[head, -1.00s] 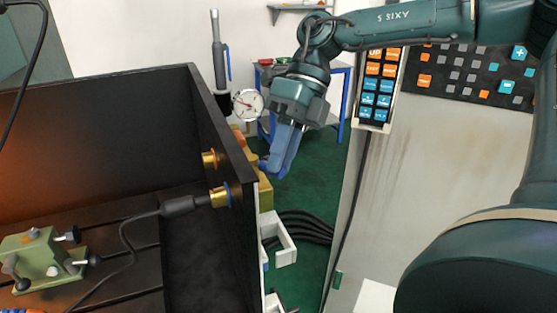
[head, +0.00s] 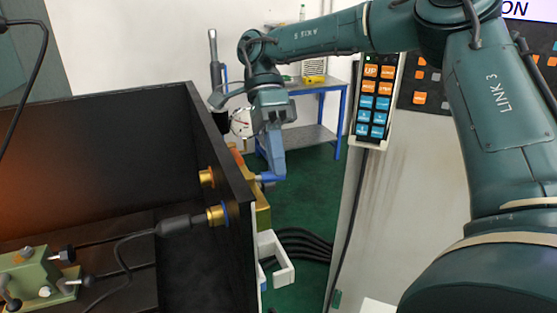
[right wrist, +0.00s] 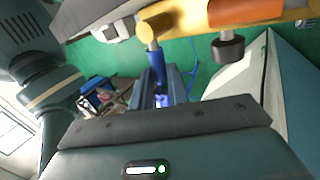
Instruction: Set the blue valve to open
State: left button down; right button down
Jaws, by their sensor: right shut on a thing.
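The blue valve handle (head: 267,177) sticks out to the right from the outer side of the black box wall. In the right wrist view the blue handle (right wrist: 156,62) hangs from a yellow pipe (right wrist: 180,20) and runs down between the fingers. My right gripper (head: 275,172) is shut on the handle's outer end; the fingers also show in the right wrist view (right wrist: 163,90). The fingers hide part of the handle. The brass-yellow valve body (head: 262,207) is partly hidden behind the wall edge. My left gripper is not in view.
The black box (head: 225,165) has brass fittings (head: 216,215) on its inner wall. A dial gauge (head: 241,122) stands behind the gripper. A white bracket (head: 278,262) is below the valve. A button pendant (head: 376,100) hangs at right. Green floor shows between box and cabinet.

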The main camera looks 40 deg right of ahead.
jog(key=shift+w+r+n+h, duration=0.1)
jog(key=shift+w+n+h, duration=0.3)
jog(key=shift+n, duration=0.3)
jog(key=c, duration=1.6)
grip_release()
